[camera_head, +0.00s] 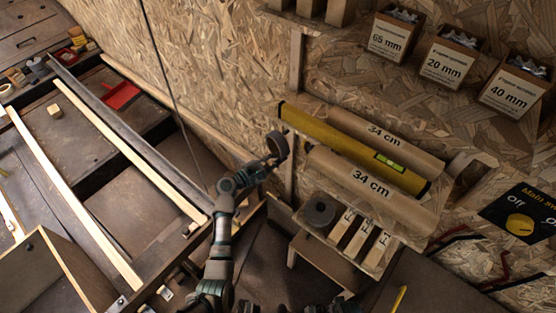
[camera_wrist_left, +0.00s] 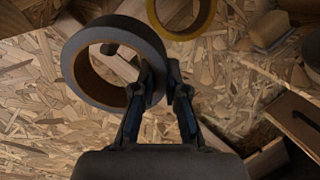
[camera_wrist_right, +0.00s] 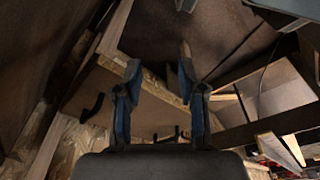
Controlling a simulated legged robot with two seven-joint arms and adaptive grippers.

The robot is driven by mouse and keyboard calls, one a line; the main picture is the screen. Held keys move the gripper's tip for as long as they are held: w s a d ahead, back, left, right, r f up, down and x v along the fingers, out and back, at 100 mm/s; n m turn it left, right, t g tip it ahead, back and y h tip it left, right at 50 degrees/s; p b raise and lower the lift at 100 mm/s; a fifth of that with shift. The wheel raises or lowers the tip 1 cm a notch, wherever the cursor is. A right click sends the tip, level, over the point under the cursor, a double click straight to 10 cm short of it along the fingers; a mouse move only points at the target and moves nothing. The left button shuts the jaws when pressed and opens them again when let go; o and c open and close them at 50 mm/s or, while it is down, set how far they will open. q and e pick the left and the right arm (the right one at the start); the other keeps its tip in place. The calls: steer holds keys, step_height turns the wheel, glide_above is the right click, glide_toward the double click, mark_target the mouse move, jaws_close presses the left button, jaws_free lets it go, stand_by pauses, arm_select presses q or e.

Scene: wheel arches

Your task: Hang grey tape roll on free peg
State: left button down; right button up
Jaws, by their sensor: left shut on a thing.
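The grey tape roll (camera_wrist_left: 72,58), a wide ring with a brown core, is gripped by its wall in my left gripper (camera_wrist_left: 168,78) in the left wrist view. In the head view the roll (camera_head: 277,144) is held up near the wood-chip wall, left of the yellow spirit level. A dark rounded thing (camera_wrist_left: 109,48) shows through the roll's hole; I cannot tell whether it is a peg or whether the roll is around it. A yellow tape roll (camera_wrist_left: 178,34) is just beyond, at the top. My right gripper (camera_wrist_right: 157,75) is open and empty in the right wrist view.
The yellow spirit level (camera_head: 350,148) lies between two 34 cm tubes (camera_head: 375,190) on the wall rack. A dark roll (camera_head: 319,211) rests on the shelf below. Labelled boxes (camera_head: 446,62) stand upper right. A workbench with long wooden strips (camera_head: 70,195) fills the left.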

arm_select(q)
steer(key=shift+w+d+f+b, duration=0.1)
steer(key=shift+w+d+b, duration=0.2)
steer(key=shift+w, duration=0.1)
steer(key=shift+b+x, duration=0.4)
steer(key=shift+x, duration=0.4)
steer(key=shift+w+d+f+b, duration=0.1)
steer(key=shift+w+d+b, duration=0.05)
steer(key=shift+w+b, duration=0.35)
steer(key=shift+w+d+b, duration=0.45)
steer(key=shift+w+d, duration=0.05)
steer(key=shift+d, duration=0.05)
steer(key=shift+w+d+f+b, duration=0.3)
steer(key=shift+w+d+b, duration=0.1)
steer(key=shift+w+b, duration=0.2)
steer(key=shift+w+d+f+b, duration=0.25)
steer(key=shift+w+d+b, duration=0.15)
steer(key=shift+w+b, duration=0.2)
arm_select(e)
step_height(320, 180, up, 14)
steer(key=w+t, duration=0.1)
steer(key=w, duration=0.1)
steer(key=shift+w+r+t, duration=0.15)
steer(key=shift+w+t, duration=0.1)
steer(key=shift+t, duration=0.15)
